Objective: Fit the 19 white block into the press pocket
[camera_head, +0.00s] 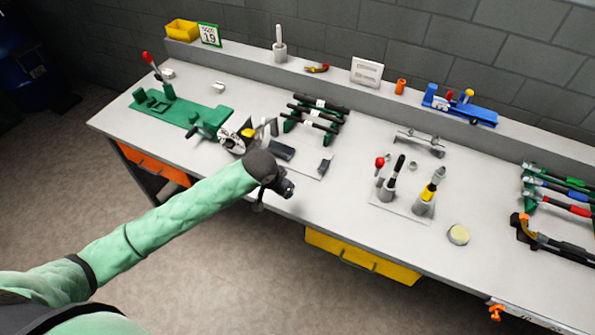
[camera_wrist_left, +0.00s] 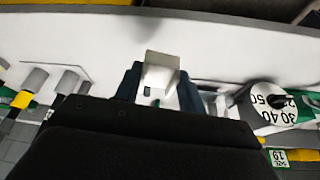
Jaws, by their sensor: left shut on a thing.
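My left gripper (camera_head: 287,190) is over the front part of the bench, seen from behind in the head view. In the left wrist view its dark fingers (camera_wrist_left: 160,88) are shut on a small white block (camera_wrist_left: 161,66), which sticks out past the fingertips. No number is readable on the block, and the head view does not show it. A green press-like fixture (camera_head: 211,113) with a red-knobbed lever (camera_head: 148,60) stands at the back left of the bench, well away from the gripper. Its pocket cannot be made out clearly. My right gripper is not in view.
A numbered dial (camera_head: 232,144) stands between gripper and fixture; it also shows in the wrist view (camera_wrist_left: 268,100). Black-handled tools lie on a rack (camera_head: 312,118). Grey holders (camera_head: 388,192) stand to the right. A size 19 card (camera_head: 209,35) is on the ledge.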

